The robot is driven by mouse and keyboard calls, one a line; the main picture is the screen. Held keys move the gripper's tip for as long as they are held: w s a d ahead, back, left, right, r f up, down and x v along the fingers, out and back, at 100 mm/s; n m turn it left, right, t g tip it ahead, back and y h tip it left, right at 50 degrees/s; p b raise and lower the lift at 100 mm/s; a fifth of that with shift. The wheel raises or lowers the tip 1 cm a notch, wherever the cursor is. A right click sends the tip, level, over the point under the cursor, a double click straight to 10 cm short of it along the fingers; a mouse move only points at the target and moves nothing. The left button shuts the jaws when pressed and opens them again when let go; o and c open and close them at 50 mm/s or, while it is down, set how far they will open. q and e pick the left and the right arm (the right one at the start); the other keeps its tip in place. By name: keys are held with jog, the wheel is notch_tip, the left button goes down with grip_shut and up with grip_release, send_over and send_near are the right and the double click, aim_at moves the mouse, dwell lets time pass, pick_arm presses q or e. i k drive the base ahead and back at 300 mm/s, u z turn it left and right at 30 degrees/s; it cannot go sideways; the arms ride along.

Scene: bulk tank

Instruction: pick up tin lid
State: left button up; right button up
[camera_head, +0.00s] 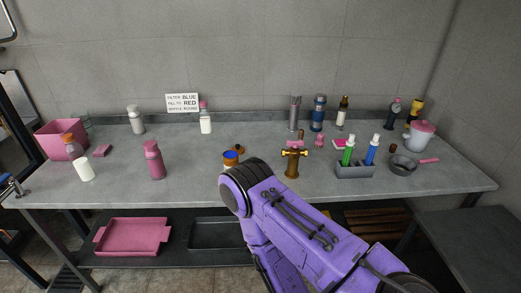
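A small tin (230,159) with a blue top and orange and white sides stands on the grey bench, left of the middle. A small dark and orange piece shows at its upper right edge; I cannot tell whether it is the tin lid. My purple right arm comes in from the lower right, and its rounded end is just in front of the tin, covering its lower part. The fingers of my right gripper are hidden. My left gripper is not in view.
The brass tap-like fitting (292,162) stands right of the tin. A grey caddy (355,171) with green and blue bottles and a dark pan (403,165) are farther right. A pink bottle (154,160) stands left. Bench between it and the tin is clear.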

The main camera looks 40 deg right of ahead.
aim_at(240, 149)
jog(key=z, duration=1.75)
